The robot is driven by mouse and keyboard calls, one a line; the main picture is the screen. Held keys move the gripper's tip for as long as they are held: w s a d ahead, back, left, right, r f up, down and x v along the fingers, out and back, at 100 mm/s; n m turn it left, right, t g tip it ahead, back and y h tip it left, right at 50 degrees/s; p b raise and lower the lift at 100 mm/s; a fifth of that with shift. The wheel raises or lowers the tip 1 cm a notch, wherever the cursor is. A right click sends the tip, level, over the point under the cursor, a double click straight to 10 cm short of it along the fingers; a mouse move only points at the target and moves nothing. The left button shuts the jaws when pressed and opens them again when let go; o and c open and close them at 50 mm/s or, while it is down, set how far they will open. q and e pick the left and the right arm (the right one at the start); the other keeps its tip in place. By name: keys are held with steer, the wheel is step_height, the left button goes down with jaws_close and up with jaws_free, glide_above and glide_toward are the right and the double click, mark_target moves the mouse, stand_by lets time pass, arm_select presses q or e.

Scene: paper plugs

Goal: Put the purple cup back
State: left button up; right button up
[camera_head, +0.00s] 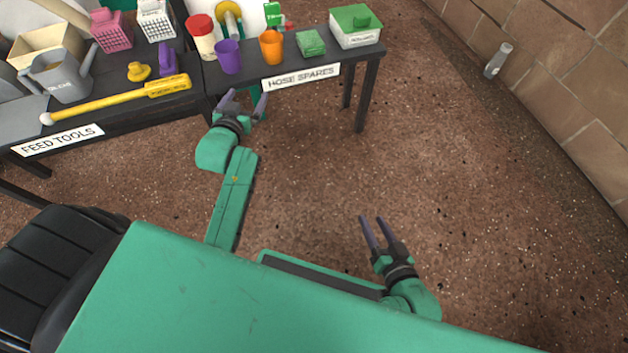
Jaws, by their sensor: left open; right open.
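The purple cup (229,57) stands upright on the dark table labelled HOSE SPARES (301,77), near its left end. An orange cup (271,46) stands to its right and a white jar with a red lid (202,36) to its left. My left gripper (241,98) is open and empty, in front of the table edge and just below the purple cup in the picture, apart from it. My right gripper (371,225) is open and empty, low over the open floor, far from the table.
The FEED TOOLS table (110,122) on the left holds a grey watering can (62,78), a yellow-handled tool (120,100) and baskets. A green sponge (310,43) and green-lidded box (354,26) stand right of the cups. Floor on the right is mostly clear; a grey cylinder (497,60) is by the wall.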

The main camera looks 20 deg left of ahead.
arm_select(q)
steer(key=s+d+f+m+g+h, duration=0.1)
steer(key=s+d+f+h, duration=0.2)
steer(key=s+d, duration=0.3)
steer(key=s+d+f+m+g+h, duration=0.1)
steer(key=s+d+f+h, duration=0.2)
steer(key=d, duration=0.9)
steer(key=s+d+f+m+g+h, duration=0.1)
steer(key=s+d+f+h, duration=0.3)
steer(key=s+d, duration=0.5)
step_height(320, 180, down, 2)
steer(key=shift+s+g, duration=0.3)
steer(key=shift+s, duration=0.15)
